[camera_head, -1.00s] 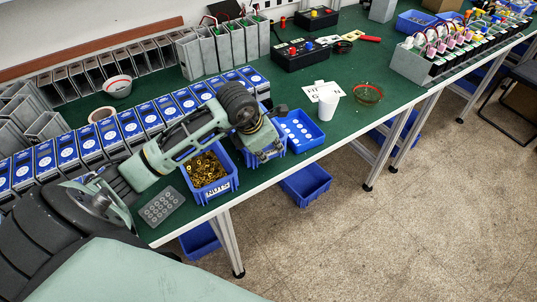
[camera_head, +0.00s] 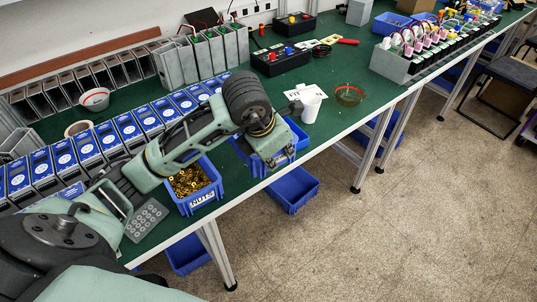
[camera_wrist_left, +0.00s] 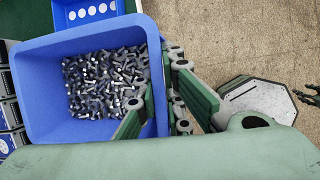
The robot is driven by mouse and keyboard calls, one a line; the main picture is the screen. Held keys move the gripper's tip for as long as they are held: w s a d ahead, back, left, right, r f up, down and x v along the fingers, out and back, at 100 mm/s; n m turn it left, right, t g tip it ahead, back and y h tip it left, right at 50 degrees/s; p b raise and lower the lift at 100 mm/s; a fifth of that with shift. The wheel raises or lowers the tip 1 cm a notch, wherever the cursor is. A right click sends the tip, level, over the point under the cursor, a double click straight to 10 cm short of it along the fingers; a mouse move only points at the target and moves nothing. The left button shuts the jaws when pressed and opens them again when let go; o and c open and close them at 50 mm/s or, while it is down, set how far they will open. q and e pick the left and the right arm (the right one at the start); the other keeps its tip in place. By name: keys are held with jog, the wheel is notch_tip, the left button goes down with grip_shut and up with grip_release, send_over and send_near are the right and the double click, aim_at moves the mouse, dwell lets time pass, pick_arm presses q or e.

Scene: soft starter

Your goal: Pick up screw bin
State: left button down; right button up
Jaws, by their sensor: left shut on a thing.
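The screw bin is a blue open bin full of silvery screws. In the left wrist view the screw bin (camera_wrist_left: 42,95) fills the left side. In the head view the screw bin (camera_head: 291,153) shows only in part, behind my left gripper (camera_head: 272,160) at the table's front edge. In the left wrist view my left gripper (camera_wrist_left: 163,92) is shut on the bin's near-right wall, with one finger inside the bin and one outside. Whether the bin's bottom touches the table is hidden. Dark finger-like parts, probably my right gripper (camera_wrist_left: 311,96), show at the wrist view's right edge.
A blue bin of brass nuts (camera_head: 196,187) stands left of the screw bin. A white cup (camera_head: 311,104) and a brownish round bowl (camera_head: 349,94) stand to the right. A blue bin (camera_head: 292,190) sits below the table edge.

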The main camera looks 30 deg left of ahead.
pick_arm(q)
jog(key=shift+s+d+r, duration=0.15)
jog(key=shift+d+r, duration=0.35)
jog(key=shift+d, duration=0.25)
jog(key=shift+s+d+r, duration=0.1)
jog(key=shift+d+r, duration=0.35)
jog(key=shift+d, duration=0.25)
